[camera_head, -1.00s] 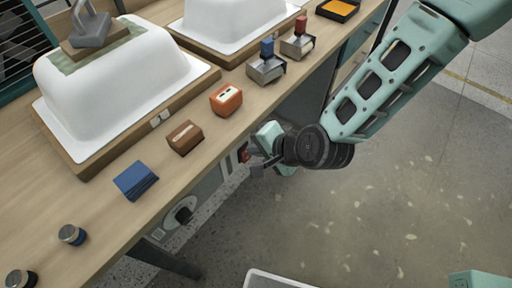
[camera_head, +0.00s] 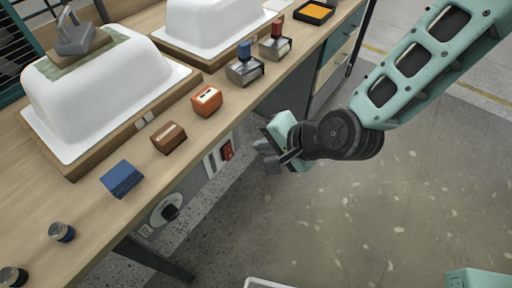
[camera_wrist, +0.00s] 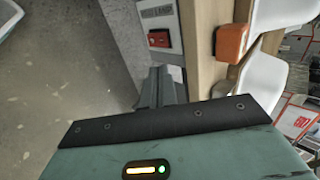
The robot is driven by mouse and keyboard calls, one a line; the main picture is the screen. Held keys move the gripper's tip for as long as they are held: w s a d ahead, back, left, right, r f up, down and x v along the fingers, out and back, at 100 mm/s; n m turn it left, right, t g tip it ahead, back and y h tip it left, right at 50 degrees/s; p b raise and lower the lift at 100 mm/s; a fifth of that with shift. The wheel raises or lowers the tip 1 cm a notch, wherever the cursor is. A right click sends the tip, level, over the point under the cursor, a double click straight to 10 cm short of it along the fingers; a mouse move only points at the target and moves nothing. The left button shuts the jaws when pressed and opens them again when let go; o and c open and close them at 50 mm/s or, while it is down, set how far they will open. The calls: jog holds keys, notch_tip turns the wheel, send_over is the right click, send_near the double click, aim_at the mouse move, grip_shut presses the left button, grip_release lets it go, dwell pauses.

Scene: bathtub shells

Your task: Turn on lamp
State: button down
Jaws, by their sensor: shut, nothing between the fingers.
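A red rocker switch (camera_head: 227,151) sits on a pale panel on the front of the workbench, below its top edge. It also shows in the wrist view (camera_wrist: 158,39), beside a label too blurred to read surely. My gripper (camera_head: 267,156) is shut and empty, in the air to the right of the switch and apart from it. In the wrist view my closed fingers (camera_wrist: 161,88) point toward the panel, with the switch beyond their tips. No lamp itself can be made out in either view.
The wooden workbench (camera_head: 85,235) carries white tub shells (camera_head: 100,90), an orange box (camera_head: 207,101), a brown block (camera_head: 168,138), a blue block (camera_head: 121,178) and stamps (camera_head: 245,68). A round dial (camera_head: 168,210) is on the front panel.

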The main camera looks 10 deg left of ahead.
jog(key=v, duration=0.2)
jog(key=shift+r, duration=0.4)
jog(key=s+d+r+n+g+h+p, duration=0.1)
jog(key=s+d+r+n+h+p, duration=0.2)
jog(key=d+r, duration=0.5)
jog(key=s+d+r+n+g+h+p, duration=0.2)
jog(key=s+d+r+n, duration=0.5)
jog(key=d, duration=0.5)
notch_tip(320, 180, up, 3)
jog(key=n+h+p, duration=0.1)
jog(key=n+h, duration=0.1)
jog(key=shift+s+f+h, duration=0.2)
jog(key=shift+s+h, duration=0.2)
jog(key=shift+a, duration=0.15)
